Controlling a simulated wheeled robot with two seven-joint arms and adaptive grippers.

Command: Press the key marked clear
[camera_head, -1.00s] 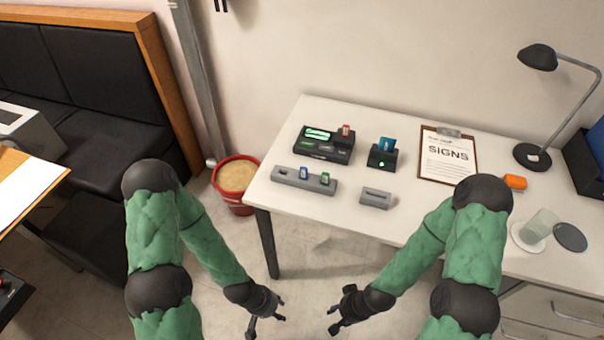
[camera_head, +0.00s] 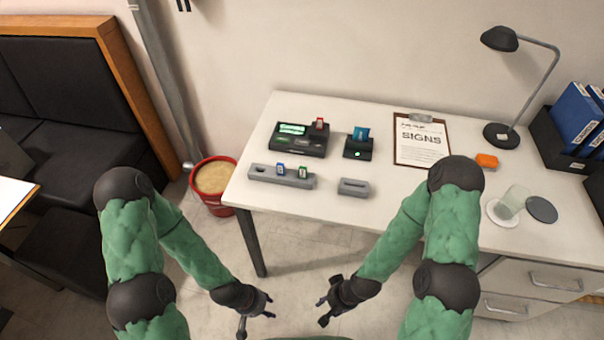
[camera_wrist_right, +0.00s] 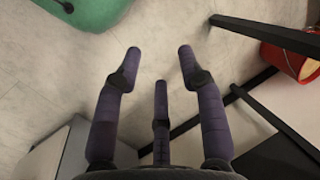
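A black device (camera_head: 299,140) with a lit green display (camera_head: 292,129) and a red piece (camera_head: 320,124) in it stands at the back left of the white table. Small buttons show on its front, but their markings are too small to read, so I cannot tell which key is marked clear. My left gripper (camera_head: 256,318) is open and empty, below and in front of the table. My right gripper (camera_head: 323,304) is also open and empty in front of the table; in the right wrist view its fingers (camera_wrist_right: 160,70) are spread over the floor.
On the white table (camera_head: 330,222) are a grey rack (camera_head: 264,175) with small blue and green pieces, a black holder (camera_head: 359,150) with a blue card, a grey slotted block (camera_head: 353,188), a clipboard (camera_head: 421,150), an orange object (camera_head: 486,161), a glass (camera_head: 512,203) and a lamp (camera_head: 500,135). A red bucket (camera_head: 212,190) stands left.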

